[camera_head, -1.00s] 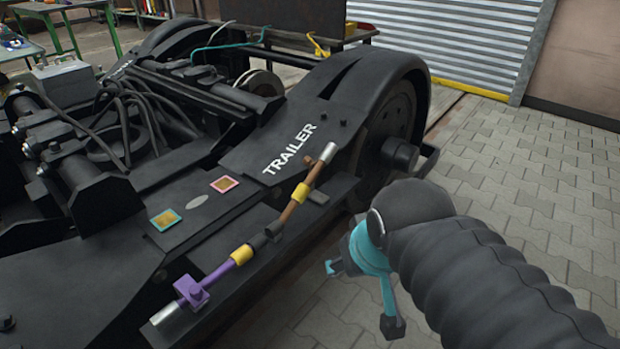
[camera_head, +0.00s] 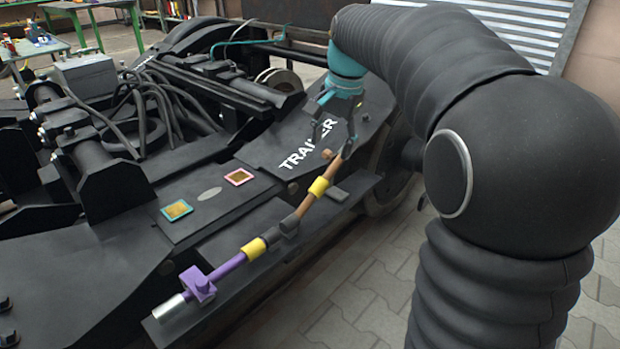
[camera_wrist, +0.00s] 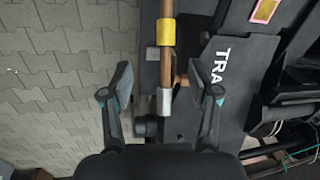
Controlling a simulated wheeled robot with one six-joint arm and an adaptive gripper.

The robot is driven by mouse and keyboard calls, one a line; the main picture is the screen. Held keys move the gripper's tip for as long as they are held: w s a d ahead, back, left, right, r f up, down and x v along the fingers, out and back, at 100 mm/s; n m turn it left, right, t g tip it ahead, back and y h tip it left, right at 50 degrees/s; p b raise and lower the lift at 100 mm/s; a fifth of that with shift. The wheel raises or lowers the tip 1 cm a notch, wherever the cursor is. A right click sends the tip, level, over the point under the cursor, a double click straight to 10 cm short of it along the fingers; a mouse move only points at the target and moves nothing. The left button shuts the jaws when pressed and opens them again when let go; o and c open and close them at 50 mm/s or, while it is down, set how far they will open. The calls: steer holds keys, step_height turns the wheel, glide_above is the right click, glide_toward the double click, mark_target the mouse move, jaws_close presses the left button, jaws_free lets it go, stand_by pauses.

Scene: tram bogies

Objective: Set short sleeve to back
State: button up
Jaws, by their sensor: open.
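A jointed rod lies along the bogie's side, with a brown part (camera_head: 306,206) and a purple part (camera_head: 229,265). Yellow sleeves sit on the brown part (camera_head: 319,187) and on the purple part (camera_head: 255,249); I cannot tell which one is the short sleeve. The brown end has a silver tip (camera_wrist: 164,102), and the purple end has another (camera_head: 169,307). My gripper (camera_head: 335,138) is open above the brown end. In the wrist view its fingers (camera_wrist: 160,78) stand either side of the rod near the silver tip, with the yellow sleeve (camera_wrist: 166,32) farther up.
The black bogie plate carries TRAILER lettering (camera_head: 310,145), a teal-framed square (camera_head: 176,210), a pink-framed square (camera_head: 239,177) and a grey oval between them. A small brown knob (camera_wrist: 182,80) is beside the rod. Paved floor (camera_wrist: 50,80) is open beside the bogie.

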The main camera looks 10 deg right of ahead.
mark_target(321, 180)
steer(key=shift+m, duration=0.3)
steer(key=w+f+b, duration=0.1)
steer(key=f, duration=0.3)
steer(key=w+a+f+b, duration=0.1)
steer(key=f, duration=0.4)
steer(key=w+f+b, duration=0.1)
steer(key=w+f, duration=0.1)
steer(key=f, duration=0.3)
steer(key=shift+a+f, duration=0.15)
steer(key=shift+f, duration=0.05)
jaws_close()
